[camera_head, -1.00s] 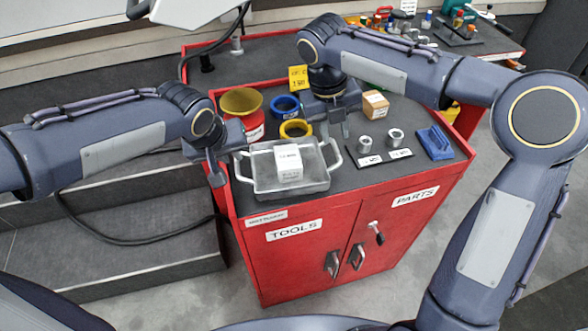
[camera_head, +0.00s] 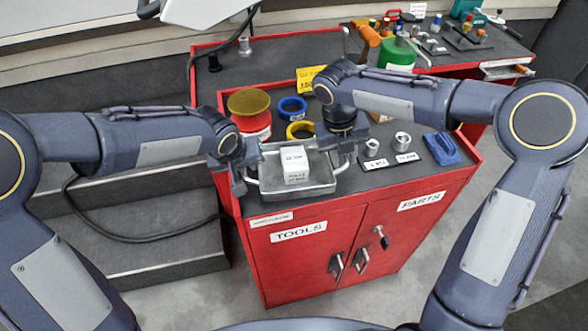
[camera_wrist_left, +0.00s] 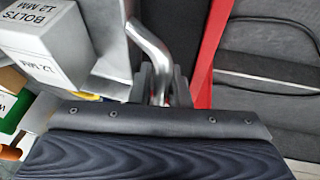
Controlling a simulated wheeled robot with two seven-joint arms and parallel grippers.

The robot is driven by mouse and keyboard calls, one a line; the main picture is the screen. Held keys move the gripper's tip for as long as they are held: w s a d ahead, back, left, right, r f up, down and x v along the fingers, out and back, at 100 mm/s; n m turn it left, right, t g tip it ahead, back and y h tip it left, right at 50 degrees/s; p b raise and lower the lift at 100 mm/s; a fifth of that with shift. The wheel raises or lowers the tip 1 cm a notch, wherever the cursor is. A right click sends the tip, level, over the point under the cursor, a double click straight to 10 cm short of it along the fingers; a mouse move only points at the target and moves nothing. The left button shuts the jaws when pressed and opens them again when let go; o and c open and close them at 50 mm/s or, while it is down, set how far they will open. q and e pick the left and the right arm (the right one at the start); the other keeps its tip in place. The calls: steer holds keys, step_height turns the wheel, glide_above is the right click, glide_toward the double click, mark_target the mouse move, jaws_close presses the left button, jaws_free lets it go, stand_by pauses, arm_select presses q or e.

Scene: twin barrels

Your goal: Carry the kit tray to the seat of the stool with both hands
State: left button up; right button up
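The grey metal kit tray (camera_head: 322,186) rests on the near left part of the red cabinet's dark top. A white box labelled bolts (camera_head: 294,160) stands in it and also shows in the left wrist view (camera_wrist_left: 48,42). My left gripper (camera_head: 240,182) is at the tray's left handle. In the left wrist view the bent handle (camera_wrist_left: 150,48) runs between its fingers (camera_wrist_left: 163,88); I cannot tell whether they are clamped. My right gripper (camera_head: 338,168) is at the tray's right end and hides that handle; its finger gap is unclear. I see no stool.
A red tub with a yellow top (camera_head: 250,110), a blue ring (camera_head: 292,106) and a yellow ring (camera_head: 300,130) sit behind the tray. Dark steps (camera_head: 150,240) lie left of the cabinet (camera_head: 320,265).

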arm_select(q)
jaws_close()
arm_select(e)
steer(key=c, duration=0.4)
jaws_close()
arm_select(q)
steer(key=shift+r, duration=0.15)
arm_select(e)
steer(key=shift+r, duration=0.15)
